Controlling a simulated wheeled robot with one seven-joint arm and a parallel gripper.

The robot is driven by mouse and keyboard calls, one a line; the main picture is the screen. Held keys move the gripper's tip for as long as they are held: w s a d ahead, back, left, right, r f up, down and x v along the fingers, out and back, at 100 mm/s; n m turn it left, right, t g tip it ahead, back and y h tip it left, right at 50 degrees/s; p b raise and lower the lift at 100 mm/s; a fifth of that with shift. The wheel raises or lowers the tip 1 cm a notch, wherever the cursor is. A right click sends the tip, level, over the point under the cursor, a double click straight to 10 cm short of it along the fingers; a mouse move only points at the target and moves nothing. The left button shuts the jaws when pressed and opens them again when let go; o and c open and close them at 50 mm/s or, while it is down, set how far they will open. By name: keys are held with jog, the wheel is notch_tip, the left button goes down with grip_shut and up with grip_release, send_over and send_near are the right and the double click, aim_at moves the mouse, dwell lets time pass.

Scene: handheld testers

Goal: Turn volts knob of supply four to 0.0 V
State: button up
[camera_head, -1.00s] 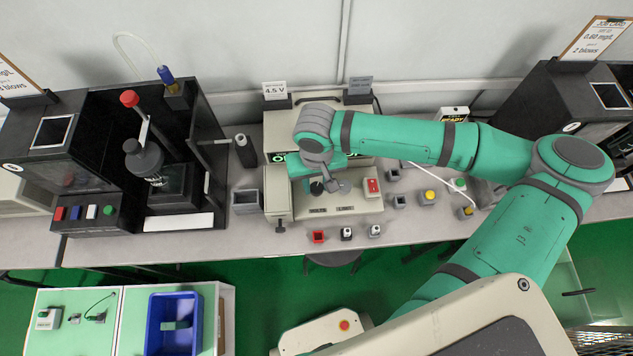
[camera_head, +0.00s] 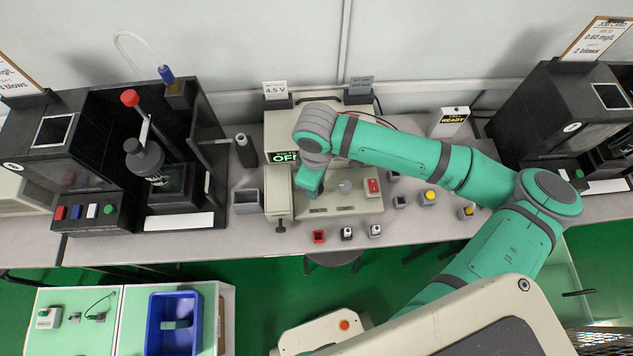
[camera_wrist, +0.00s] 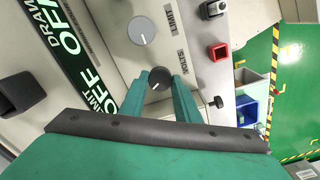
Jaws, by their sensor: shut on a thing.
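The supply (camera_head: 330,210) is a beige box on the bench in the head view, with a dark display reading OFF in green. Its dark volts knob (camera_wrist: 158,77) shows in the wrist view, with a white pointer mark, beside the VOLTS label. My gripper (camera_wrist: 161,82) has one finger on each side of this knob and is shut on it. In the head view my gripper (camera_head: 313,192) comes down over the front panel's left part and hides the knob. A grey knob (camera_head: 344,187) near the LIMIT label is free, just right of my gripper. The knob's exact setting is unclear.
A red switch (camera_head: 373,187) sits right of the grey knob. A card (camera_head: 275,89) reading 4.5 V stands behind the supply. Small red (camera_head: 318,236) and grey blocks line the bench's front edge. A black apparatus (camera_head: 160,150) stands to the left.

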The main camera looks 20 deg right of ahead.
jog(key=n, duration=0.7)
jog(key=shift+s, duration=0.1)
jog(key=n, duration=0.8)
jog(key=shift+n, duration=0.3)
jog(key=n, duration=0.3)
jog(key=shift+d+n, duration=0.1)
jog(key=shift+n, duration=0.2)
jog(key=n, duration=0.3)
jog(key=shift+n, duration=0.3)
jog(key=n, duration=0.3)
jog(key=shift+n, duration=2.2)
